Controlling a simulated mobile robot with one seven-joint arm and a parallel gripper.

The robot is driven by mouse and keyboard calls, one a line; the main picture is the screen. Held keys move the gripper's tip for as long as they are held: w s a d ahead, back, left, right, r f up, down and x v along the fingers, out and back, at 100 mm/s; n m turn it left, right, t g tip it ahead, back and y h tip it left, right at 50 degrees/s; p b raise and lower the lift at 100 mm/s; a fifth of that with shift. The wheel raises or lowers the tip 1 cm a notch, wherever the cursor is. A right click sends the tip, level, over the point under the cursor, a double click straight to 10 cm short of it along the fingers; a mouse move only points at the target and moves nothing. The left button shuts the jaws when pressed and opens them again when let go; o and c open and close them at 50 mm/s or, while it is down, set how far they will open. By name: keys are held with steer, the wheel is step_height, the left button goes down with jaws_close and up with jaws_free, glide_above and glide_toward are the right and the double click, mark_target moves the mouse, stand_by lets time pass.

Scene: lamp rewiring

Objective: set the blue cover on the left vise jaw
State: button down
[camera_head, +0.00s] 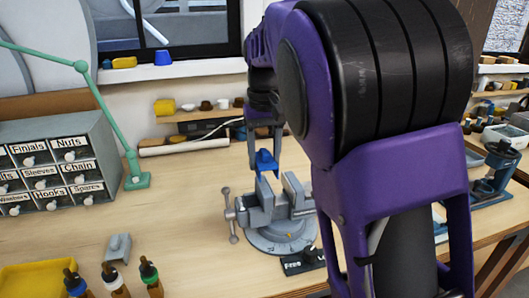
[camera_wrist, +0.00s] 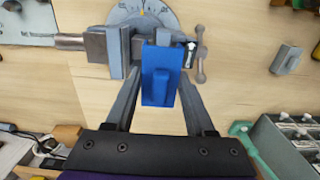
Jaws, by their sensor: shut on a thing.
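The blue cover (camera_head: 265,164) is a small block with a raised ridge, held between the fingers of my gripper (camera_head: 264,150). In the wrist view the blue cover (camera_wrist: 156,90) sits between the two fingers of my gripper (camera_wrist: 158,84), which is shut on it. The grey vise (camera_head: 275,213) stands on the bench with its jaws apart. In the head view the cover is just above the left vise jaw (camera_head: 264,192); I cannot tell whether they touch. In the wrist view the cover hides most of that jaw, and the other jaw (camera_wrist: 114,48) shows beside it.
A small grey ridged piece (camera_head: 118,247) lies on the bench left of the vise, near several dropper bottles (camera_head: 114,280) and a yellow tray (camera_head: 35,278). A drawer cabinet (camera_head: 60,160) and a green lamp (camera_head: 137,180) stand behind left. A black label (camera_head: 303,262) lies before the vise.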

steer(key=shift+f+b, duration=1.85)
steer(key=shift+f, duration=1.2)
steer(key=shift+f, duration=0.35)
steer(key=shift+c, duration=0.9)
jaws_free()
step_height(320, 180, up, 18)
steer(key=p, duration=0.3)
steer(key=shift+f+p, duration=0.25)
steer(key=shift+p, duration=0.15)
steer(key=shift+r+p, duration=0.85)
steer(key=shift+r, duration=0.75)
step_height(320, 180, up, 6)
glide_above(265, 185)
steer(key=shift+f, duration=0.15)
